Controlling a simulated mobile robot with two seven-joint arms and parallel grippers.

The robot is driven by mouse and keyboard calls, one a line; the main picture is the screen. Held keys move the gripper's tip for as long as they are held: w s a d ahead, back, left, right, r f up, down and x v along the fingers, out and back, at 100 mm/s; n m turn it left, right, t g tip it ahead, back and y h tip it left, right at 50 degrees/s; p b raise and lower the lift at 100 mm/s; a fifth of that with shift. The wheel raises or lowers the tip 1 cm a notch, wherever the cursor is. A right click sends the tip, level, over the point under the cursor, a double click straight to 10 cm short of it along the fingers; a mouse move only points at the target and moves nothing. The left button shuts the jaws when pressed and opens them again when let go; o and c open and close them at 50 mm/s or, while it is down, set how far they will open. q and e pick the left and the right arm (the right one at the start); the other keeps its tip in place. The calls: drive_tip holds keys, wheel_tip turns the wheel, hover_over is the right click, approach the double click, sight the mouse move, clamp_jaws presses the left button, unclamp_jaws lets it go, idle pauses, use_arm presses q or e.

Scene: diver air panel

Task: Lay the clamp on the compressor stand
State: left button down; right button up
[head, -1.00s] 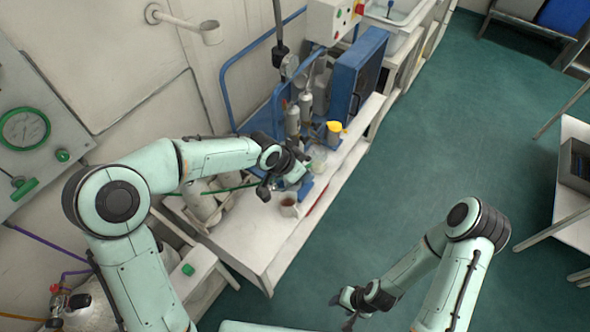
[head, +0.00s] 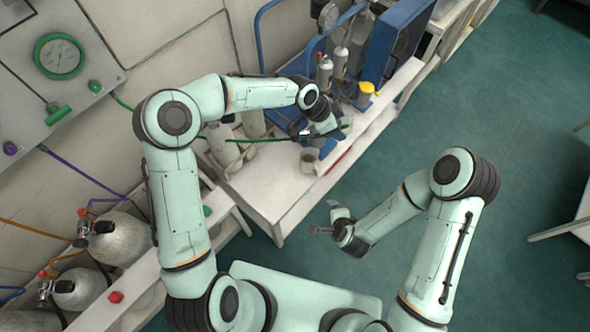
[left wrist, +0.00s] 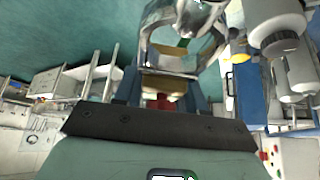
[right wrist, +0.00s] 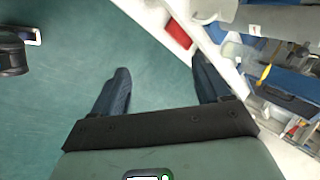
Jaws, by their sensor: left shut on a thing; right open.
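My left gripper (head: 312,136) is over the white compressor stand (head: 262,192), close to a cup with dark contents (head: 309,158). In the left wrist view its fingers (left wrist: 165,88) are shut on a shiny, ring-shaped metal piece, seemingly the clamp (left wrist: 150,50). A tan and red part shows between the fingers; I cannot tell whether it belongs to the clamp. The clamp is hidden in the head view, and contact with the stand cannot be told. My right gripper (head: 327,220) is open and empty beside the stand; its spread fingers (right wrist: 162,88) show in the right wrist view.
The blue compressor frame (head: 262,40), grey cylinders (head: 325,72) and a yellow-topped container (head: 367,90) stand towards the back. A green hose (head: 262,140) crosses near my left gripper. Diving tanks (head: 115,245) are at the left.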

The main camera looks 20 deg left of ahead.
drive_tip(key=w+a+r+m+t, duration=0.3)
drive_tip(key=a+r+m, duration=0.1)
drive_tip(key=a+r, duration=0.15)
drive_tip(key=m+t+y, duration=0.1)
drive_tip(key=m+t, duration=0.6)
drive_tip(key=m, duration=0.5)
approach(294, 139)
drive_tip(key=x, duration=0.6)
drive_tip(key=r+x, duration=0.1)
drive_tip(key=x, duration=0.2)
drive_tip(key=shift+w, duration=0.5)
